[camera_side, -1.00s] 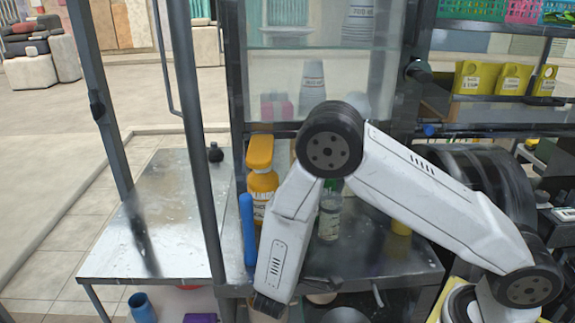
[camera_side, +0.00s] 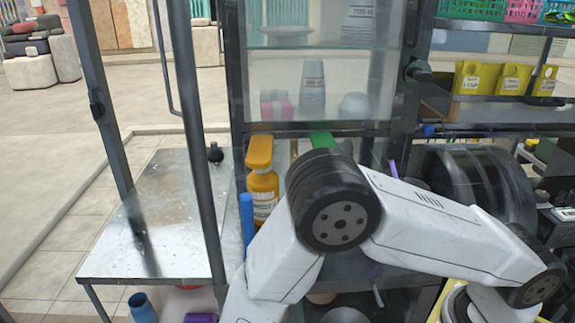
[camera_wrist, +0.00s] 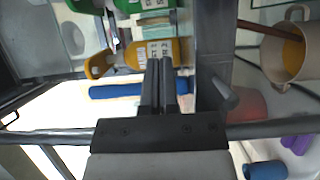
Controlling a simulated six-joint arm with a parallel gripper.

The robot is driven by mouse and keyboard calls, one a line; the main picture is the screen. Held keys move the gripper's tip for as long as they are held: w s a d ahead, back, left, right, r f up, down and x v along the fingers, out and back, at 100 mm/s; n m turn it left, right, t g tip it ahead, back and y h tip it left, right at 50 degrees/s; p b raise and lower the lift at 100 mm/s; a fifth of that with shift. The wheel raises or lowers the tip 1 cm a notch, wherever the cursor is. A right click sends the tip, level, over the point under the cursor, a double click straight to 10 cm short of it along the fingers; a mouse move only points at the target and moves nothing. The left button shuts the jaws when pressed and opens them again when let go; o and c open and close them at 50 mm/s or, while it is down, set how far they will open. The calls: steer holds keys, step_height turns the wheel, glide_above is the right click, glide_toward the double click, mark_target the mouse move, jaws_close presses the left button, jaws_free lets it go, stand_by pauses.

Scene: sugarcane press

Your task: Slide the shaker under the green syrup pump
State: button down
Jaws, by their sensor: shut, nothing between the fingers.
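The green syrup pump head (camera_side: 322,139) shows just above my arm in the side view; its bottle is hidden there. In the wrist view, the green pump (camera_wrist: 88,5) is cut off by the top edge. My gripper (camera_wrist: 160,62) is shut and empty; its fingertips overlap the orange bottle (camera_wrist: 138,54) in the picture, and I cannot tell if they touch. My arm hides the gripper in the side view. I cannot identify the shaker in either current view.
The orange pump bottle (camera_side: 262,190) stands beside a blue cylinder (camera_side: 247,222) near a dark post. The blue cylinder lies across the wrist view (camera_wrist: 115,91). A beige mug (camera_wrist: 303,65) is at the right. The metal tabletop at left (camera_side: 175,215) is mostly clear.

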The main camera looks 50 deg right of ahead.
steer(key=shift+s+a, duration=0.2)
steer(key=shift+a, duration=0.3)
